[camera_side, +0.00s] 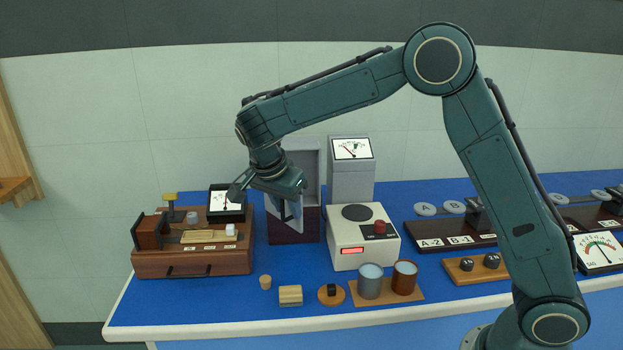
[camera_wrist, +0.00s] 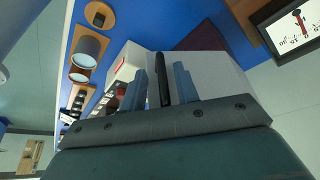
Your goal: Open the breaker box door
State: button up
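The breaker box (camera_side: 308,165) is a pale grey cabinet on a dark maroon base, behind my gripper in the side view. Its pale door (camera_side: 283,219) stands at an angle to it, and part of the box's inside shows. My gripper (camera_side: 290,212) is at the door, pointing down. In the wrist view, the two blue-grey fingers of my gripper (camera_wrist: 162,85) stand apart, one on each side of a black upright handle (camera_wrist: 163,75) on the pale door. Small gaps seem to show beside the handle. My wrist partly hides the door and box in the side view.
A wooden instrument (camera_side: 190,262) with a meter stands close on the left. A white device (camera_side: 346,235) with a red knob stands close on the right, before a grey meter box (camera_side: 351,182). Cups (camera_side: 370,281) and small blocks line the front of the blue bench.

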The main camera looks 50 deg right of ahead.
jog(key=d+n+t+y, duration=0.2)
jog(key=d+n+t, duration=0.1)
jog(key=d+n, duration=0.75)
jog(key=v, duration=1.4)
jog(key=s+a+n+t+y, duration=0.1)
jog(key=s+a+n, duration=0.2)
jog(key=s, duration=1.3)
jog(key=shift+s+r+n+t+y, duration=0.15)
jog(key=shift+n+t+y, duration=0.15)
jog(key=shift+n, duration=0.05)
jog(key=shift+a, duration=0.1)
